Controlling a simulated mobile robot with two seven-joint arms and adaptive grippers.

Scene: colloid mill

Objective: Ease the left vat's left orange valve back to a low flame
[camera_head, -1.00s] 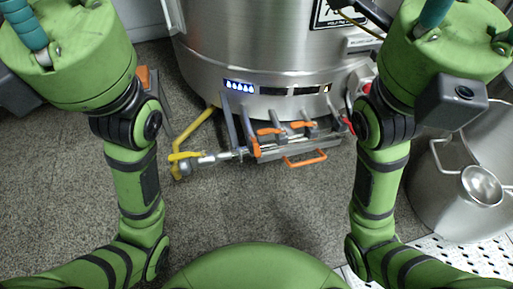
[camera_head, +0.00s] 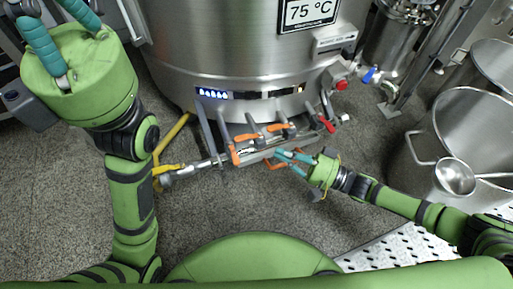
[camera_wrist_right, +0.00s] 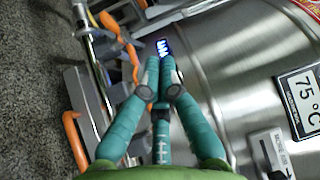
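The steel vat (camera_head: 230,60) stands at the centre, with a rack of burner valves at its lower front. The leftmost orange valve handle (camera_head: 235,155) is at the rack's left end, and two more orange handles (camera_head: 247,138) (camera_head: 278,127) lie to its right. My left gripper (camera_head: 60,25) is raised at upper left, fingers apart, empty.
An orange bar handle (camera_wrist_right: 75,140) runs along the rack front. A yellow pipe (camera_head: 170,138) with a yellow lever reaches left. A 75 °C display (camera_head: 310,10) is on the vat. A large pot (camera_head: 470,125) with a ladle stands right. Floor in front is clear.

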